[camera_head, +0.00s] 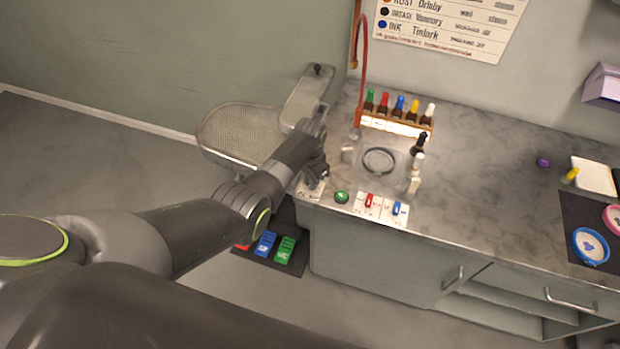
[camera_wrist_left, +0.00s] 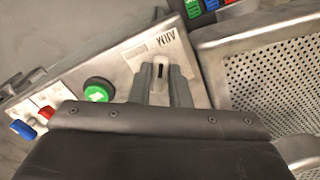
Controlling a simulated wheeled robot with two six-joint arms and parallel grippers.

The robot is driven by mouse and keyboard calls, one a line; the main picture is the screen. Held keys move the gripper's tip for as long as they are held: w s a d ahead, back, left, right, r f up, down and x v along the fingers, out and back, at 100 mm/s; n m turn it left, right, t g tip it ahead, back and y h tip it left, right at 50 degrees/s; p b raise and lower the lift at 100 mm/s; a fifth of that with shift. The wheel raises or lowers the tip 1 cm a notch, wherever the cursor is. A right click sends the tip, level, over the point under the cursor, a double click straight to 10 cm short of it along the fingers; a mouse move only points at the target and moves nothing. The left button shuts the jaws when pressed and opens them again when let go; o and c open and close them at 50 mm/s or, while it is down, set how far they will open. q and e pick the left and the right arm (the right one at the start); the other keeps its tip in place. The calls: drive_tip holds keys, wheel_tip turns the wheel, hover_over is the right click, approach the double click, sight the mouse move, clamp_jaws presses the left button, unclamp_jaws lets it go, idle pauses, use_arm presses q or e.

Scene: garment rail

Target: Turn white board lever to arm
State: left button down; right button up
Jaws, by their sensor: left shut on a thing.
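The white board (camera_wrist_left: 140,53) with printed letters reading ARM (camera_wrist_left: 165,39) lies on the counter's front edge, left of a round green button in the head view, where part of the board (camera_head: 311,191) shows under my left gripper (camera_head: 318,176). In the left wrist view my left gripper (camera_wrist_left: 160,75) has its two fingers on either side of the small lever (camera_wrist_left: 160,71) at a dark slot, shut on it. The fingers and the wrist hide most of the lever, so its exact angle cannot be told. My right gripper is not in view.
The green button (camera_head: 341,197) and a panel with red and blue switches (camera_head: 380,207) sit beside the board. A perforated metal tray (camera_head: 240,135) is on the other side. Bottles (camera_head: 399,106) and a red hose (camera_head: 363,60) stand behind. Colored pedals (camera_head: 266,243) lie on the floor.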

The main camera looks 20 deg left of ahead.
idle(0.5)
use_arm(q)
drive_tip(key=c, duration=1.4)
unclamp_jaws()
drive_tip(key=shift+o, duration=0.2)
drive_tip(key=shift+w+r, duration=0.1)
drive_tip(key=shift+r, duration=0.45)
wheel_tip(320, 180, up, 16)
drive_tip(key=b, duration=0.1)
drive_tip(key=shift+r, duration=0.2)
drive_tip(key=shift+f, duration=0.1)
